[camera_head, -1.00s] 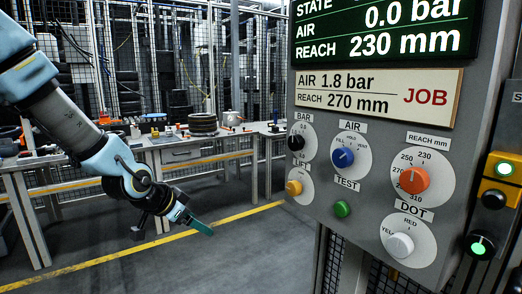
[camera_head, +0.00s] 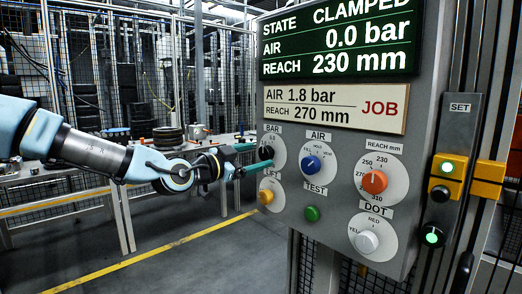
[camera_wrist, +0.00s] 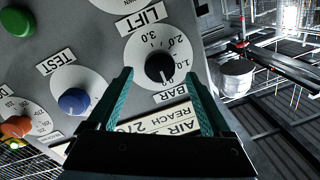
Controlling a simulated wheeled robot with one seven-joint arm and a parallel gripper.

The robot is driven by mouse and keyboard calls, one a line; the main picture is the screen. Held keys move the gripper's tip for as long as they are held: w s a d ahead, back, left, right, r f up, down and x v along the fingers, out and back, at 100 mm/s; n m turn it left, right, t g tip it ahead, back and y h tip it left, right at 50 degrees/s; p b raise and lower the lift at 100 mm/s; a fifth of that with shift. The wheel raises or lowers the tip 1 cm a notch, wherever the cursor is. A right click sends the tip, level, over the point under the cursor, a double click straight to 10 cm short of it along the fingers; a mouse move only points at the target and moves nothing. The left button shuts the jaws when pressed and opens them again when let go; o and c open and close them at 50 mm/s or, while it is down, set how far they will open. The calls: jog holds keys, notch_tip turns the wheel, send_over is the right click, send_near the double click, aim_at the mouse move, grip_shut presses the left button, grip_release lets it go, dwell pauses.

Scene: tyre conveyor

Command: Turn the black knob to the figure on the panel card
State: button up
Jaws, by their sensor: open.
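The black knob (camera_head: 265,153) sits on a round white dial marked BAR at the panel's left edge. In the wrist view the knob (camera_wrist: 159,68) has a white line that points toward the low end of the scale, near BAR. The panel card (camera_head: 335,108) reads AIR 1.8 bar, REACH 270 mm, JOB. The green display (camera_head: 340,42) reads STATE CLAMPED, AIR 0.0 bar, REACH 230 mm. My gripper (camera_head: 245,159) is open, its teal fingers pointing at the dial. In the wrist view its fingertips (camera_wrist: 158,75) lie on either side of the knob. I cannot tell whether they touch it.
The blue AIR knob (camera_head: 311,164) is to the right, the yellow LIFT knob (camera_head: 266,196) just below. A green TEST button (camera_head: 312,213), orange REACH knob (camera_head: 374,181) and white DOT knob (camera_head: 367,241) share the panel. A workbench (camera_head: 80,190) stands behind my arm; the floor is clear.

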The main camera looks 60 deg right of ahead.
aim_at(264, 154)
jog(key=shift+p+x, duration=0.3)
jog(key=shift+x, duration=1.25)
grip_shut()
